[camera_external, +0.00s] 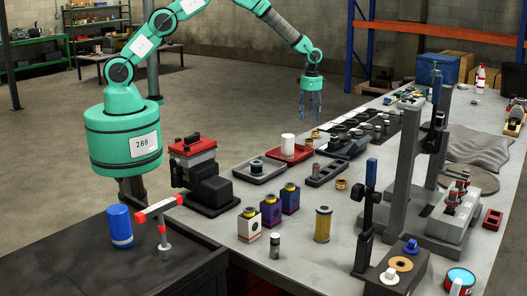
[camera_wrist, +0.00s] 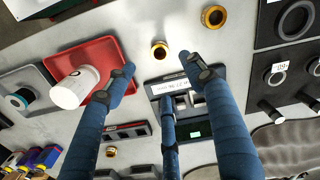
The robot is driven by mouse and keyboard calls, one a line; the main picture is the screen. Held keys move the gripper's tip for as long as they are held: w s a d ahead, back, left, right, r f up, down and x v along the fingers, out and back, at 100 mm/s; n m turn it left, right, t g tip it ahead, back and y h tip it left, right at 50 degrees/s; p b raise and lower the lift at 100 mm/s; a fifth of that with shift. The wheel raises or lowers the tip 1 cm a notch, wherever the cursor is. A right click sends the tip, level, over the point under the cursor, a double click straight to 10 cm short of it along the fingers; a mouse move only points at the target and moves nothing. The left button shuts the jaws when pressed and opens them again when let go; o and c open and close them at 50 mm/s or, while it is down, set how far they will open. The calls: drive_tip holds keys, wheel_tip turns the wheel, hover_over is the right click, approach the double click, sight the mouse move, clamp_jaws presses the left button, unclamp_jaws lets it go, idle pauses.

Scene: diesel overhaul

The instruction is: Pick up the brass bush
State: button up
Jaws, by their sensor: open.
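My gripper (camera_external: 311,117) hangs above the left side of the bench, blue fingers pointing down, open and empty. Its fingers also show in the wrist view (camera_wrist: 158,72). Three small brass rings show in the wrist view, and I cannot tell which is the brass bush. One brass ring (camera_wrist: 159,50) lies just beyond the fingertips, between them. A larger brass ring (camera_wrist: 213,17) lies farther up and right. A third brass ring (camera_wrist: 111,152) lies beside a dark holed block; it shows on the bench in the external view (camera_external: 341,184).
A red tray (camera_external: 273,153) holds a white cylinder (camera_external: 288,146). A dark holed block (camera_external: 327,173) lies in front. A black labelled case (camera_wrist: 156,90) lies under the fingers. Dark trays of parts, filter boxes and tall grey posts (camera_external: 401,170) crowd the bench.

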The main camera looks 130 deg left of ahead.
hover_over(309, 140)
drive_tip(key=f, duration=0.7)
drive_tip(key=shift+s+a+f, duration=0.15)
drive_tip(key=shift+a+f, duration=0.05)
drive_tip(key=shift+a, duration=0.1)
drive_tip(key=shift+f+p, duration=0.6)
drive_tip(key=shift+f, duration=2)
clamp_jaws()
drive_tip(key=shift+r, duration=0.1)
